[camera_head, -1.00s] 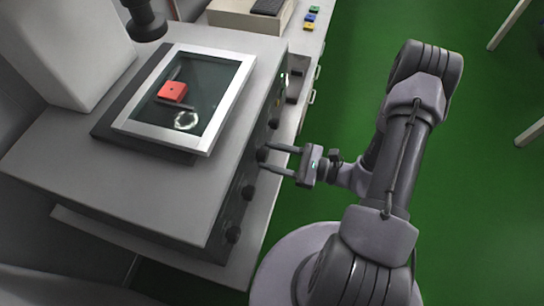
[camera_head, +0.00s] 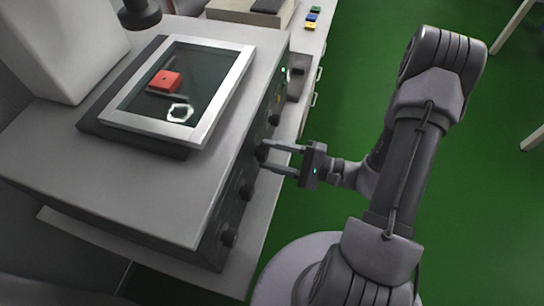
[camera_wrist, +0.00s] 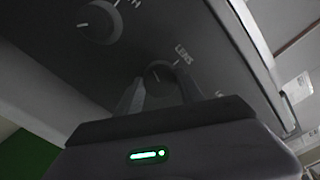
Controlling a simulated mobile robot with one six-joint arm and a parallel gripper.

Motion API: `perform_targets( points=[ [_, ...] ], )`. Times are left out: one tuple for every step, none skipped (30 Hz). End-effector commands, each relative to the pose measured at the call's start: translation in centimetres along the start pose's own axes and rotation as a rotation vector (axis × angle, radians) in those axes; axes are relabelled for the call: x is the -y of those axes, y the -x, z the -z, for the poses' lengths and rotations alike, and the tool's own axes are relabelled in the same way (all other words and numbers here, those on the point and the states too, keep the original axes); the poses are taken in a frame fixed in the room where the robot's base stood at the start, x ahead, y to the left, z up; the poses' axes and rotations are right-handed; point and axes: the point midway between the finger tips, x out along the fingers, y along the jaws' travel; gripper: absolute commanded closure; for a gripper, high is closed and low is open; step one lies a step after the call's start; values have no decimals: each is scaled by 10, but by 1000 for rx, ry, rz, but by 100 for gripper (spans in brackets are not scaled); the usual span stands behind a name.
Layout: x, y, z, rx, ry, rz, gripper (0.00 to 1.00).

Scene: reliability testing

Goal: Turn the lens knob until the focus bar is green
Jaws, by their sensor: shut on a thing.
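The lens knob (camera_wrist: 158,72) is a round dark knob on the grey front panel, beside the printed word LENS, in the wrist view. My gripper (camera_wrist: 158,88) is shut on this knob, one finger on each side. In the head view my gripper (camera_head: 266,157) reaches from the right to the panel, and its fingers hide most of the knob. The framed screen (camera_head: 235,87) on top of the machine shows a red block shape (camera_head: 164,80), a thin dark bar and a white angular ring (camera_head: 180,113). I cannot make out a green focus bar.
Other dark knobs (camera_head: 228,238) line the machine's front panel. A second knob (camera_wrist: 98,23) shows at upper left in the wrist view. Small coloured blocks (camera_head: 311,18) lie on the back counter. Green floor is open at right.

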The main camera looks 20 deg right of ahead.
Motion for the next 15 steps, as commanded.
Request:
perform_targets(
  points=[
    [-2,0,1,0,15,-1,96],
    [-2,0,1,0,25,-1,96],
    [-2,0,1,0,35,-1,96],
    [-2,0,1,0,41,-1,96],
    [-1,0,1,0,47,-2,96],
    [-1,0,0,0,54,-2,96],
    [-1,0,0,0,58,-1,96],
    [-1,0,0,0,61,-1,96],
    [-1,0,0,0,65,-1,96],
    [-1,0,0,0,66,-1,96],
    [-1,0,0,0,67,-1,96],
    [-1,0,0,0,69,-2,96],
    [-1,0,0,0,69,-2,96],
    [-1,0,0,0,69,-2,96],
    [-1,0,0,0,69,-2,96]
  ],
)
